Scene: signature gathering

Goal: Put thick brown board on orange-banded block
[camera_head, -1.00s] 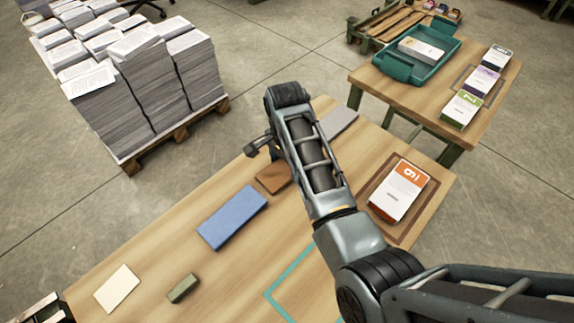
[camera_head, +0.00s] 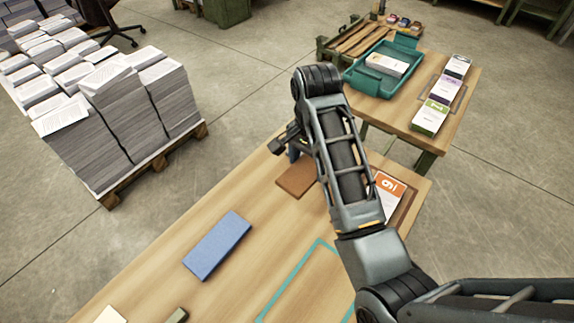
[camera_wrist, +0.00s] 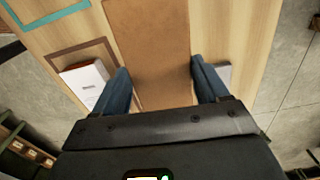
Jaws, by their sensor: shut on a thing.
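The thick brown board (camera_head: 296,179) is held by my gripper (camera_head: 294,153), over the table's far edge side. In the wrist view my gripper (camera_wrist: 162,86) has its two blue fingers on either side of the board (camera_wrist: 150,40), which extends away between them. The orange-banded block (camera_head: 387,196) lies inside a brown outlined frame on the right of the table, partly hidden by my arm. The white block (camera_wrist: 85,78) in the frame in the wrist view looks like the same one. The board is apart from it.
A blue block (camera_head: 217,245) lies mid-table beside a teal outline (camera_head: 285,287). A cream piece (camera_head: 110,315) is at the front edge of the picture. A second table with a teal tray (camera_head: 383,68) and banded blocks (camera_head: 430,117) stands behind. Stacked paper on a pallet (camera_head: 150,169) is left.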

